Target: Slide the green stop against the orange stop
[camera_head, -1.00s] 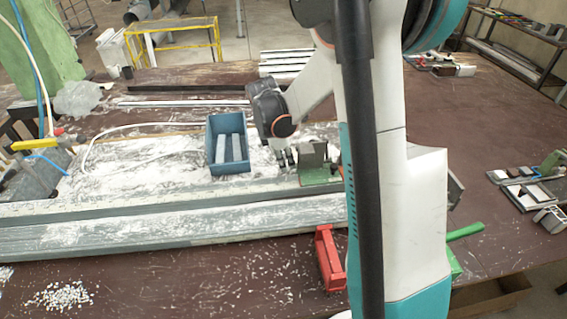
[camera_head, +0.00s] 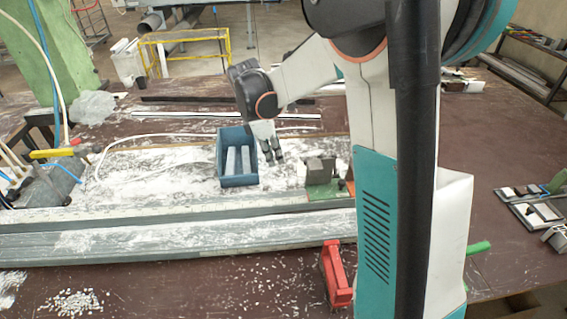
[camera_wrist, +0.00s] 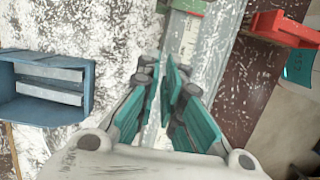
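A green base plate with a dark grey block (camera_head: 320,172) on it stands on the white-dusted bench top, right of the blue bin. I take it for the green stop. Part of a green piece also shows at the top of the wrist view (camera_wrist: 190,6). My gripper (camera_head: 272,155) hangs above the bench, between the blue bin and the green piece, apart from both.
The blue bin (camera_head: 221,160) holds light grey bars and stands close left of my gripper. A red block-shaped tool (camera_head: 335,275) lies in front of the long grey rail (camera_head: 180,235). A yellow-handled clamp (camera_head: 55,153) stands at left. The brown table is mostly clear at right.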

